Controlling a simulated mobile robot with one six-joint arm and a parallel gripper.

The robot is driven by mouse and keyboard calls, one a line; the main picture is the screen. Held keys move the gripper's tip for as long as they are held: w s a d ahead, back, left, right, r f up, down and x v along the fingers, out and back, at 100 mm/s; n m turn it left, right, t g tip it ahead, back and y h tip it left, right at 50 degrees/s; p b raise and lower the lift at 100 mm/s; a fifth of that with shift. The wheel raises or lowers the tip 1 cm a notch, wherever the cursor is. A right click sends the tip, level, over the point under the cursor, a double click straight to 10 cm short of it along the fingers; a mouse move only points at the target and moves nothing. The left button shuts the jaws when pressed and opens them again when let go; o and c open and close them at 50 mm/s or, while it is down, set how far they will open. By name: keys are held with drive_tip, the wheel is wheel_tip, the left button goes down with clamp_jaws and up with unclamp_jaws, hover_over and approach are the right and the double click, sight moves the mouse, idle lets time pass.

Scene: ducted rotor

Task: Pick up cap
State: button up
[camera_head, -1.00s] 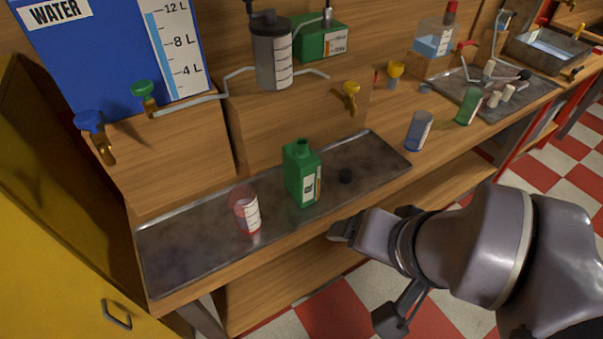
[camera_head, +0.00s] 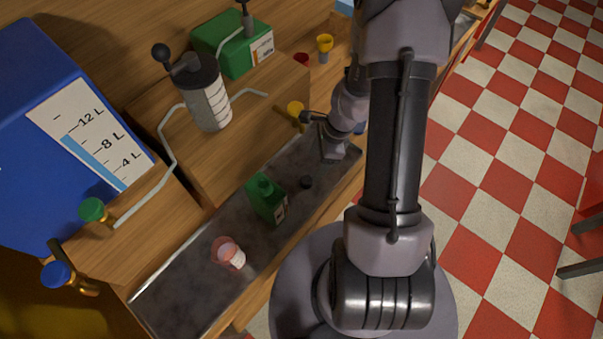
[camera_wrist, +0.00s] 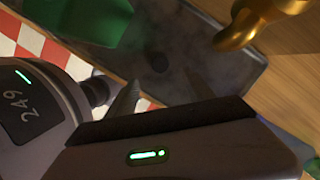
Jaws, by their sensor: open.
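The cap (camera_head: 306,182) is small, round and black. It lies on the dark metal tray (camera_head: 185,285), just right of a green bottle (camera_head: 267,199). The bottle has no cap on its neck. My gripper (camera_head: 320,138) is above the right end of the tray, beyond the cap and empty. In the wrist view the cap (camera_wrist: 159,63) shows beyond the two blurred fingertips of my gripper (camera_wrist: 163,90), which are apart. A gap separates them from the cap.
A pink translucent cup (camera_head: 228,252) stands on the tray left of the bottle. A yellow tap (camera_head: 296,112) sticks out near my gripper and looms large in the wrist view (camera_wrist: 248,22). A wooden box (camera_head: 190,150) stands behind the tray.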

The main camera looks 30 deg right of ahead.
drive_tip(key=b, duration=0.2)
hover_over(307, 179)
drive_tip(key=d, duration=0.1)
drive_tip(key=f, duration=0.4)
drive_tip(key=shift+s+d+f, duration=0.15)
drive_tip(key=shift+s+d, duration=0.05)
drive_tip(key=shift+s, duration=0.05)
drive_tip(key=b+x, duration=0.3)
drive_tip(key=x, duration=0.2)
drive_tip(key=shift+s+f, duration=0.15)
drive_tip(key=shift+f, duration=0.25)
drive_tip(key=shift+r, duration=0.1)
clamp_jaws()
